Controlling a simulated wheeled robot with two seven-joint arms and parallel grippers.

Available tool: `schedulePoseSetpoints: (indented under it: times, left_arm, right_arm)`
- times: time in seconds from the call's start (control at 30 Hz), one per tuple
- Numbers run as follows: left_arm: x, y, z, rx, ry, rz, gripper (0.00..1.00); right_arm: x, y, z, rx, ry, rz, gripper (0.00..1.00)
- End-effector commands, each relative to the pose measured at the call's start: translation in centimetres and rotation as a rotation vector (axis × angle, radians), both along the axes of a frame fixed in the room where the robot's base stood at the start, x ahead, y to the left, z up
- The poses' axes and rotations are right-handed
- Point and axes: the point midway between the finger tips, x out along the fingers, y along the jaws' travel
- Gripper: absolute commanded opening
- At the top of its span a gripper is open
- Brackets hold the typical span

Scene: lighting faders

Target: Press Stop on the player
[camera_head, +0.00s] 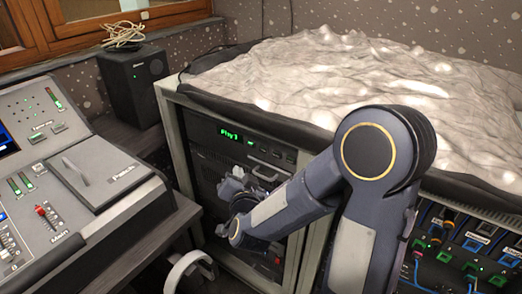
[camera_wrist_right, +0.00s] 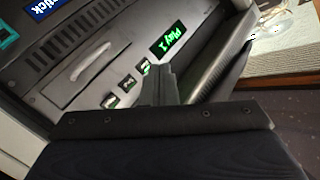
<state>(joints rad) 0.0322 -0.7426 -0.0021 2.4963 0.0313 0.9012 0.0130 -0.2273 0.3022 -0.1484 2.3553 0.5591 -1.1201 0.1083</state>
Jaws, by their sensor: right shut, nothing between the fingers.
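The player (camera_head: 222,160) is a dark rack unit in a pale cabinet. Its green display (camera_head: 230,135) reads "Play 1" and also shows in the right wrist view (camera_wrist_right: 167,38). A row of small buttons (camera_head: 277,153) lies beside the display. In the wrist view, the button nearest the display (camera_wrist_right: 142,70) glows green, with further buttons (camera_wrist_right: 127,83) beyond it. Their labels are too small to read. My right gripper (camera_head: 236,176) is shut and empty in front of the rack, below the display in the head view. Its fingers (camera_wrist_right: 166,72) overlap the area beside the lit button; contact cannot be told.
A handle (camera_head: 268,170) projects from the rack below the buttons. A mixing desk (camera_head: 75,190) stands at the left, with a black speaker (camera_head: 133,82) behind it. A crumpled grey cover (camera_head: 300,75) lies over the cabinet top. Cables (camera_head: 440,235) fill the rack at right.

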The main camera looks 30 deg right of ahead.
Motion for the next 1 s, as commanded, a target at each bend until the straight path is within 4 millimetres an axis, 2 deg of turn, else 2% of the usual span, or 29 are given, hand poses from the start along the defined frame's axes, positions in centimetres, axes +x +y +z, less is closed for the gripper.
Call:
schedulePoseSetpoints:
  times: [0.17,0.47,0.6,0.8,1.0]
  left_arm:
    - [0.0,0.0,-0.1,0.000,0.000,0.000,0.36]
    - [0.0,0.0,-0.2,0.000,0.000,0.000,0.36]
    - [0.0,0.0,-1.0,0.000,0.000,0.000,0.36]
    - [0.0,0.0,-1.3,0.000,0.000,0.000,0.36]
    - [0.0,0.0,-1.3,0.000,0.000,0.000,0.36]
  right_arm:
    - [0.6,-1.5,0.0,0.001,-0.001,-0.004,0.00]
    - [2.2,-5.5,0.0,-0.001,0.000,-0.004,0.00]
    - [2.8,-6.8,-0.2,0.002,-0.003,-0.003,0.00]
    - [3.2,-7.9,-0.1,0.000,-0.001,-0.002,0.00]
    - [3.3,-8.0,0.0,0.000,0.000,0.000,0.00]
